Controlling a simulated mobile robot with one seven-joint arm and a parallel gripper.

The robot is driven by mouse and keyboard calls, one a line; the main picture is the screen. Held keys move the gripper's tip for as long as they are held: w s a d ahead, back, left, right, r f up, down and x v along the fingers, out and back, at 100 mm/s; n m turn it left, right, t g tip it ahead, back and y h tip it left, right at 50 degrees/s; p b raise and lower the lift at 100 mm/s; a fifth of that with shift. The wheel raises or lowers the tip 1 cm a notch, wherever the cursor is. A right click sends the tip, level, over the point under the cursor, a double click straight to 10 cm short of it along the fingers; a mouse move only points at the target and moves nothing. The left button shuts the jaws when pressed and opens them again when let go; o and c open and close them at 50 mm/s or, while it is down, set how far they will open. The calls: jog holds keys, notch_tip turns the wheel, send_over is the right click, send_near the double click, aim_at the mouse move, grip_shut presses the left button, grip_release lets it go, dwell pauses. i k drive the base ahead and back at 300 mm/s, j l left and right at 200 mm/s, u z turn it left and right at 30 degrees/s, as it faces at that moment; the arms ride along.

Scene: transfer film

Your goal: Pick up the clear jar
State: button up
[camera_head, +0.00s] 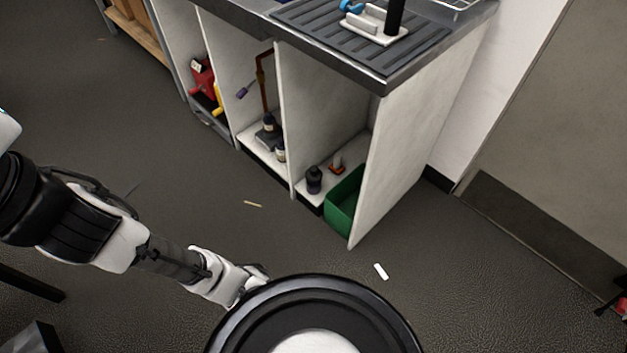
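I cannot pick out a clear jar with certainty. A small pale jar with a dark lid (280,152) stands low in the middle cubby of the bench, but I cannot tell whether it is clear. My arm reaches in from the left, and my gripper (257,276) is low over the floor, away from the bench. Its fingertips are too small and partly hidden by my own body to show whether they are open.
The right cubby holds a dark bottle (314,181), a small orange item (337,163) and a green bin (345,204). A metal bench top (330,58) overhangs the cubbies. A white scrap (381,271) lies on the floor. Open floor separates my arm from the bench.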

aim_at(314, 175)
jog(key=i+j+z, duration=0.3)
jog(key=i+j, duration=0.45)
jog(key=i, duration=0.75)
